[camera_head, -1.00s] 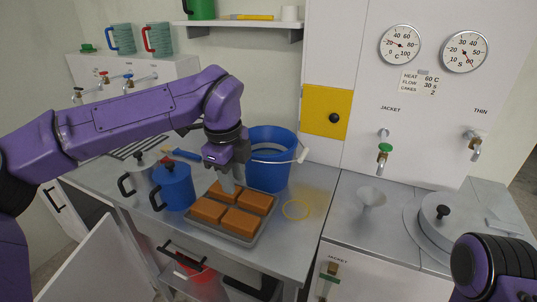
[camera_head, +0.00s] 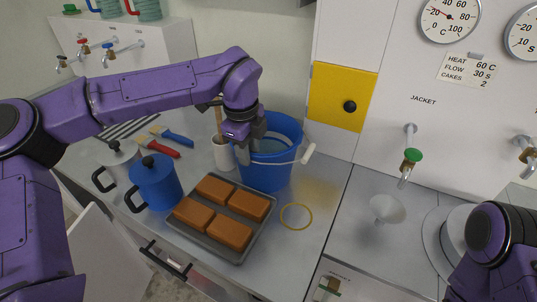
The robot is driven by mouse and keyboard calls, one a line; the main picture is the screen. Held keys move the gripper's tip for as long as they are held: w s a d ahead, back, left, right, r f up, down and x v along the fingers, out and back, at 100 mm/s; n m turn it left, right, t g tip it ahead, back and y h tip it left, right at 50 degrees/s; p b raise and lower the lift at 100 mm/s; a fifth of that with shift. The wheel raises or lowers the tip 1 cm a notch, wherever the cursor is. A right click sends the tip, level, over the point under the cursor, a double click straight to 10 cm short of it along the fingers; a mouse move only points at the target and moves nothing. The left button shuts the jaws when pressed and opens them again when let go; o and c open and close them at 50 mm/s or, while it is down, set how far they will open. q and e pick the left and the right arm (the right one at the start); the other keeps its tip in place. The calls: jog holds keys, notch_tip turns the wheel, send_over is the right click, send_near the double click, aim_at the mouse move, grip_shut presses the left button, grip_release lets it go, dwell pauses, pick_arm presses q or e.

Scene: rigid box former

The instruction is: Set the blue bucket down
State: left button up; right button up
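The blue bucket (camera_head: 266,177) stands upright at the back of the metal counter (camera_head: 312,243), behind a tray of brown blocks. It seems to rest on the counter, though its base is partly hidden. Its wire handle, with a white grip (camera_head: 308,153), hangs down over the front right. My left gripper (camera_head: 246,151) points down at the bucket's left rim and covers part of it. Whether its fingers are closed on the rim cannot be made out. My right arm is at the lower right; its gripper is out of the frame.
The tray (camera_head: 241,259) of brown blocks lies just in front of the bucket. A blue lidded pot (camera_head: 157,186), a grey pot (camera_head: 118,170) and a white cup (camera_head: 223,154) stand to the left.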

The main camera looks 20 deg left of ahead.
aim_at(253, 166)
pick_arm(q)
jog(key=f, duration=0.1)
jog(key=w+f+p, duration=0.1)
jog(key=f, duration=0.1)
jog(key=f+p, duration=0.1)
jog(key=f, duration=0.1)
jog(key=shift+w, duration=0.25)
jog(key=shift+f, duration=0.45)
grip_shut()
dwell(0.6)
jog(key=shift+w+r, duration=0.1)
jog(key=shift+r, duration=0.15)
jog(key=shift+w, duration=0.1)
